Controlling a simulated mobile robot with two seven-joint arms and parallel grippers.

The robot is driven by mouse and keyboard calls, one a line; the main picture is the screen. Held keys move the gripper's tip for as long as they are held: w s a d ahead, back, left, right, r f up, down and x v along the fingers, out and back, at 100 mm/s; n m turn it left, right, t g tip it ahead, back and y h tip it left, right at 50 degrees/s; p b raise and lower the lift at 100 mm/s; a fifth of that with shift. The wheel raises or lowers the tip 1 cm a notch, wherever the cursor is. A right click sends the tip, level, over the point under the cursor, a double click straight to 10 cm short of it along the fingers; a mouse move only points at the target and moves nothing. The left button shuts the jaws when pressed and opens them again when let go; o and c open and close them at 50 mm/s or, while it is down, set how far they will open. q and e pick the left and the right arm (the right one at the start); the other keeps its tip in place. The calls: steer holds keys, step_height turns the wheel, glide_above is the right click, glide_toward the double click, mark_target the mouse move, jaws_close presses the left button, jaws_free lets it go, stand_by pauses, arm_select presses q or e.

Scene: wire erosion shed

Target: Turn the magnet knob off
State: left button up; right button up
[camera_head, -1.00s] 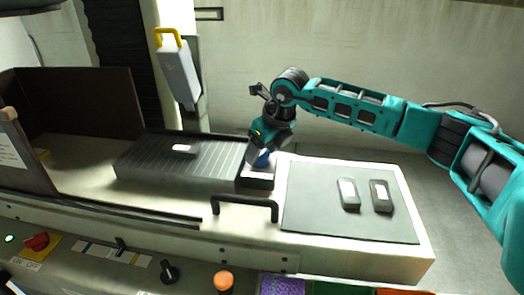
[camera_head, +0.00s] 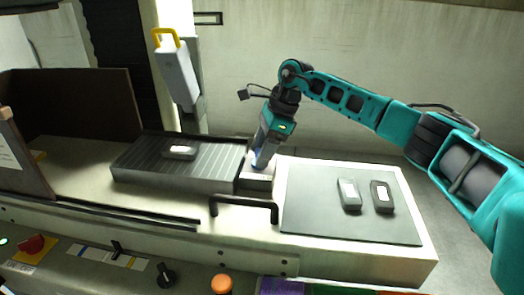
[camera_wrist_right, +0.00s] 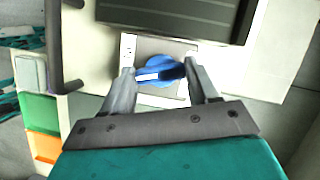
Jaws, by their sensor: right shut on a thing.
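The blue magnet knob (camera_head: 256,159) is on a small pale plate at the right end of the ribbed grey magnetic chuck (camera_head: 215,177). In the right wrist view, the knob (camera_wrist_right: 168,66) shows a white bar pointing left, nearly level. My right gripper (camera_head: 259,163) points down at the knob, one finger on each side, and is shut on it. The fingers partly hide the knob in the head view. A dark block with a white label (camera_head: 180,152) lies on the chuck. My left gripper is not in view.
Two labelled grey blocks (camera_head: 349,194) (camera_head: 382,197) lie on the grey mat (camera_head: 320,220) to the right. A black handle (camera_head: 244,199) stands in front of the chuck. The front panel has a red knob (camera_head: 33,243), a black knob (camera_head: 165,272) and an orange button (camera_head: 221,284).

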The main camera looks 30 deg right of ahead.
steer(key=n+g+b, duration=0.1)
steer(key=n+g, duration=0.1)
steer(key=n, duration=0.3)
steer(key=shift+w, duration=0.15)
stand_by(0.4)
steer(key=o, duration=1.1)
steer(key=shift+c, duration=0.2)
steer(key=v, duration=1.3)
steer(key=shift+p, duration=0.45)
